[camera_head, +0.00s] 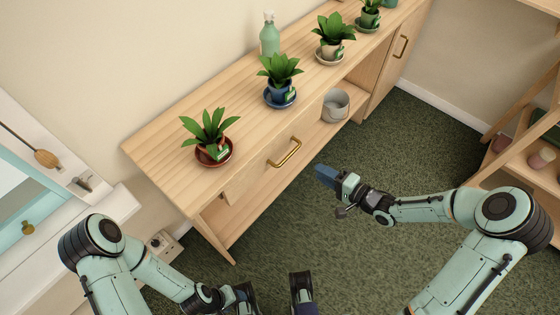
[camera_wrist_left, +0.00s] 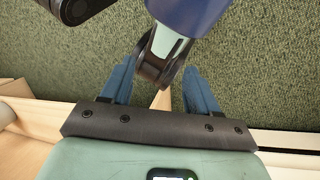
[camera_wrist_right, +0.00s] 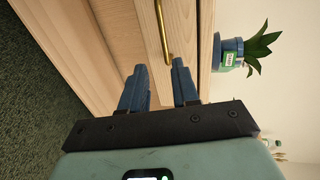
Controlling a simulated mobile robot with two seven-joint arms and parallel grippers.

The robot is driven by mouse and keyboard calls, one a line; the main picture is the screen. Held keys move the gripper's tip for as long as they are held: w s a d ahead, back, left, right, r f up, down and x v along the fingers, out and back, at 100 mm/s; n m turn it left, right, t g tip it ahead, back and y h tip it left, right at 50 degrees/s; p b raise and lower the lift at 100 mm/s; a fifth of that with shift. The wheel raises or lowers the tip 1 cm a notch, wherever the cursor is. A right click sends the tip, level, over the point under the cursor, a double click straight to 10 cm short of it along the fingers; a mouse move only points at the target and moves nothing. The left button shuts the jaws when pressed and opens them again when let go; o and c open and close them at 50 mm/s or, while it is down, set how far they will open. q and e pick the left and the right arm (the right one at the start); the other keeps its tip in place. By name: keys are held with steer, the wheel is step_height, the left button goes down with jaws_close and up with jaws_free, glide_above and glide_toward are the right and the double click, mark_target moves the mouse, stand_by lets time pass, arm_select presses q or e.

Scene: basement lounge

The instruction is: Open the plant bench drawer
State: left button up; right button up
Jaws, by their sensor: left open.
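The wooden plant bench (camera_head: 165,150) runs along the wall in the head view. Its drawer front (camera_head: 250,177) carries a brass bar handle (camera_head: 285,152) and looks flush with the bench. My right gripper (camera_head: 327,176) is in front of the drawer, right of and below the handle in the head view. In the right wrist view its fingers (camera_wrist_right: 159,66) are apart and empty, and the brass handle (camera_wrist_right: 164,30) shows beyond the gap, not between them. My left gripper (camera_wrist_left: 158,68) is open and empty, low near my base.
Several potted plants stand on the bench top, including one in a red-brown pot (camera_head: 213,152) and one in a blue pot (camera_head: 280,92). A grey pot (camera_head: 336,105) sits on an open shelf. A wooden rack (camera_head: 540,155) stands at right. Green carpet (camera_head: 420,150) between is clear.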

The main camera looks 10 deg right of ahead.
mark_target(290, 153)
arm_select(q)
steer(key=w+a+f+t+b, duration=0.1)
steer(key=w+f+b, duration=0.2)
steer(key=w+f, duration=0.1)
steer(key=shift+a+t+y+b, duration=0.3)
arm_select(e)
steer(key=shift+r+x, duration=0.2)
steer(key=shift+x, duration=3.1)
steer(key=shift+r+x, duration=0.2)
steer(key=shift+x, duration=3.15)
arm_select(q)
steer(key=shift+f, duration=0.1)
arm_select(e)
steer(key=shift+a, duration=0.1)
steer(key=shift+c, duration=0.3)
jaws_close()
